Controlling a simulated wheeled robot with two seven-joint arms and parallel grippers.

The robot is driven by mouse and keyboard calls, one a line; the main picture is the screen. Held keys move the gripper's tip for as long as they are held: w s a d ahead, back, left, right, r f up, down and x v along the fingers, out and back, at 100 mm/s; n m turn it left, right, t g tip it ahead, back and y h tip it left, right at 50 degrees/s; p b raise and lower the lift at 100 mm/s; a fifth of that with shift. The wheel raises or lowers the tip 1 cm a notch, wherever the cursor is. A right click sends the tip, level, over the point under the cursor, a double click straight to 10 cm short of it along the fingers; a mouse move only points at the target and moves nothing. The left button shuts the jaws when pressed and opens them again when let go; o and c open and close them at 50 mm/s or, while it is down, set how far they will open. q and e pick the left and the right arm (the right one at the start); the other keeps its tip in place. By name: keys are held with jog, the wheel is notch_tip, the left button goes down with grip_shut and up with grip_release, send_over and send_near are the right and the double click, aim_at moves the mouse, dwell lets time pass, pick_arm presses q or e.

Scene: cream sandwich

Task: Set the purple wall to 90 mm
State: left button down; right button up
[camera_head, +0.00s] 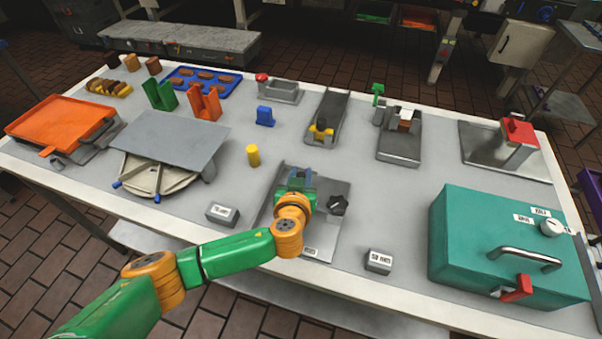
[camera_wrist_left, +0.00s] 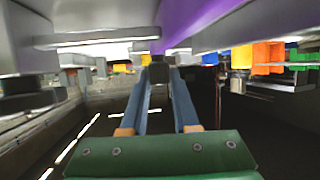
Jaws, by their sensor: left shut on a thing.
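The purple wall shows in the left wrist view as a broad purple surface (camera_wrist_left: 205,18) across the upper right, above the fingers. My left gripper (camera_wrist_left: 158,78) has its blue fingers closed together at the tips on a small dark block (camera_wrist_left: 158,69) just below the purple surface. In the head view my left gripper (camera_head: 298,180) reaches over a grey metal fixture (camera_head: 322,237), and the wrist hides most of what it holds. A black knob (camera_head: 338,204) sits on the fixture's right side. I cannot read any scale there. My right gripper is not in view.
Small labelled blocks stand left (camera_head: 222,214) and right (camera_head: 379,261) of the fixture. A yellow cylinder (camera_head: 253,155) stands behind it on the left. A teal box with a handle (camera_head: 470,225) fills the right front. A grey plate (camera_head: 175,140) lies to the left.

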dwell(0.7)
pick_arm(q)
jog(key=shift+s+d+f+b, duration=0.1)
jog(key=shift+s+d+b, duration=0.1)
jog(key=shift+d+b, duration=0.45)
jog(key=shift+s+d+f+b, duration=0.1)
jog(key=shift+s+d+b, duration=0.1)
jog(key=shift+d+b, duration=0.35)
jog(key=shift+d+r+b, duration=0.15)
jog(key=shift+d+b, duration=0.05)
jog(key=shift+b, duration=0.1)
jog(key=shift+r, duration=0.1)
jog(key=c, duration=1.1)
grip_release()
jog(key=o, duration=0.4)
jog(key=shift+o, duration=0.2)
jog(key=shift+w, duration=0.1)
